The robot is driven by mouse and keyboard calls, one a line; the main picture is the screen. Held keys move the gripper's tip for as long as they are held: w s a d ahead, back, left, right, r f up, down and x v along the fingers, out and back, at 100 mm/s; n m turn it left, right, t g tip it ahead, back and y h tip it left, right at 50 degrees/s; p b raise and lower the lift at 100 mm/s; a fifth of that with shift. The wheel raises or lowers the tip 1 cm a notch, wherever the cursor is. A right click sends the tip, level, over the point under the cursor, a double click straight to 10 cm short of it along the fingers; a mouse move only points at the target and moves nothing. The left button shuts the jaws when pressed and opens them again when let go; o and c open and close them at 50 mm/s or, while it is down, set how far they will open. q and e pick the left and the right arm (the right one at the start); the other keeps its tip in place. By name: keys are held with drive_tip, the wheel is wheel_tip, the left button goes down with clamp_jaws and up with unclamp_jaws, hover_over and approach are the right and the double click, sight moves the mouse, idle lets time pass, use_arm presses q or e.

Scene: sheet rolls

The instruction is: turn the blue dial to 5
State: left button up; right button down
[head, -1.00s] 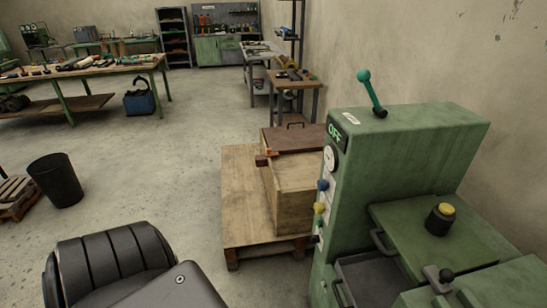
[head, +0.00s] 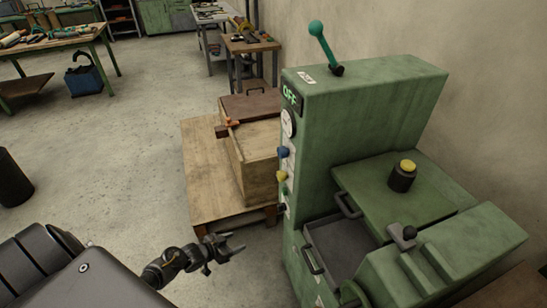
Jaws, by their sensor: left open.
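The blue dial (head: 283,152) sits on the narrow left-facing front of the green machine (head: 365,105), below a round white gauge (head: 288,123) and above a yellow knob (head: 281,175). The dial is seen edge-on, so its setting and any numbers cannot be read. My left gripper (head: 232,246) is open and empty, low in front of the machine, below and left of the dial and apart from it. My right gripper is not in view.
A lit OFF sign (head: 291,96) and a teal-topped lever (head: 324,47) are on the machine's upper part. A wooden crate (head: 255,160) on a pallet (head: 205,195) stands left of the machine. Open floor lies further left.

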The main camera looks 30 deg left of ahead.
use_arm(q)
drive_tip(key=w+a+r+m+t+h, duration=0.15)
drive_tip(key=w+r, duration=0.25)
drive_tip(key=r, duration=0.4)
drive_tip(key=w+r+m+t+h, duration=0.1)
drive_tip(key=w+r+t+h, duration=0.1)
drive_tip(key=w+r, duration=0.5)
drive_tip(key=m+g+h+b, duration=0.1)
drive_tip(key=m+h, duration=0.4)
approach(278, 153)
drive_tip(key=x, duration=0.2)
drive_tip(key=p+x, duration=0.1)
drive_tip(key=x, duration=0.1)
drive_tip(key=p+x, duration=0.1)
drive_tip(key=x, duration=0.2)
drive_tip(key=shift+s+d+r, duration=0.1)
drive_tip(key=shift+r, duration=0.2)
drive_tip(key=shift+w+d+f, duration=0.1)
drive_tip(key=shift+w+d, duration=0.3)
drive_tip(key=shift+w, duration=0.05)
drive_tip(key=shift+c, duration=0.5)
